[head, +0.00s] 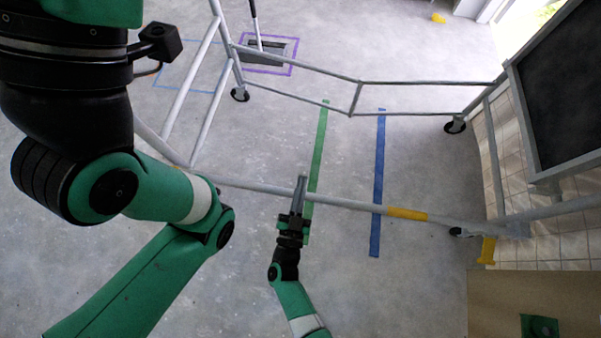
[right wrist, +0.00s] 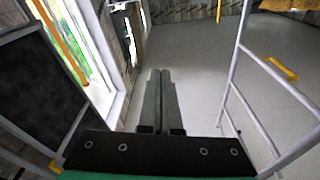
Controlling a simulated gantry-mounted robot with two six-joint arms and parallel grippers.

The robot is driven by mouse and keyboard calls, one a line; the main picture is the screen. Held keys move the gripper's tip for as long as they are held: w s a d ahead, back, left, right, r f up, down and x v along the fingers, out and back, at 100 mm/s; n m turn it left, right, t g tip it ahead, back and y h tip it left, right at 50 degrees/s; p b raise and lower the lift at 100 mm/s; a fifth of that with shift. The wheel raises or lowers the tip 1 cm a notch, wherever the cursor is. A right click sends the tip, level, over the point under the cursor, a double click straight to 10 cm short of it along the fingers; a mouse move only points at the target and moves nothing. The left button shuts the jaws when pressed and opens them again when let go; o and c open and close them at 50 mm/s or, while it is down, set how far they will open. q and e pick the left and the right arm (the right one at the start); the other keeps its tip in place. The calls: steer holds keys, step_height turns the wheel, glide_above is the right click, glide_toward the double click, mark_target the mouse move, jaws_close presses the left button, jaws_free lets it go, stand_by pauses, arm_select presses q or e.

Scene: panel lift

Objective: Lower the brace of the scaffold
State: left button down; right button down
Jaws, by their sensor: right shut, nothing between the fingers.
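The grey scaffold (head: 225,75) stands on caster wheels, with a ladder-like end frame at the left and thin rails across the back. A long near bar with a yellow band (head: 408,214) spans left to right and looks like the brace. My right gripper (head: 300,182) is shut and empty. Its fingertips overlap the near bar in the head view; I cannot tell whether they touch it. In the right wrist view the closed fingers (right wrist: 160,85) point ahead, with a ladder-like scaffold frame (right wrist: 230,75) at the right. My left gripper is not in view.
A dark panel (head: 565,85) in a grey frame stands at the right, also in the right wrist view (right wrist: 38,90). Green (head: 317,155) and blue (head: 378,175) tape strips mark the floor. A purple outline (head: 290,60) surrounds a dark base at the back. Open concrete floor lies between.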

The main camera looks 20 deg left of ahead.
step_height(320, 180, up, 4)
steer(key=p, duration=0.5)
steer(key=p+v, duration=0.1)
steer(key=v, duration=0.8)
steer(key=shift+d, duration=0.2)
steer(key=shift+s+f, duration=0.1)
steer(key=shift+f, duration=0.05)
